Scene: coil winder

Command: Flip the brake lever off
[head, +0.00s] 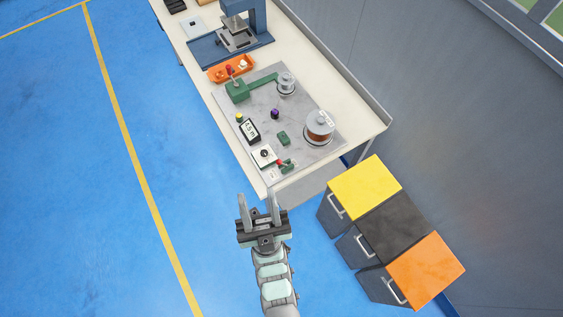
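The coil winder's grey base plate (305,103) lies on the white workbench. At its near end a small green part with a red-tipped lever (281,162) stands beside a white dial box (264,155). A second, upright red-knobbed lever (234,78) rises from a green block (237,92) at the far left. No readable label shows which of the two is the brake lever. My gripper (257,196) is open and empty, in front of the bench's near end, apart from both levers.
The plate also carries a copper-wound spool (319,127), a smaller spool (286,82), a display (250,130) and a purple knob (275,113). An orange tray (218,75) and a blue press (260,20) stand beyond. Yellow, black and orange-topped cabinets (365,187) stand at right. Floor at left is clear.

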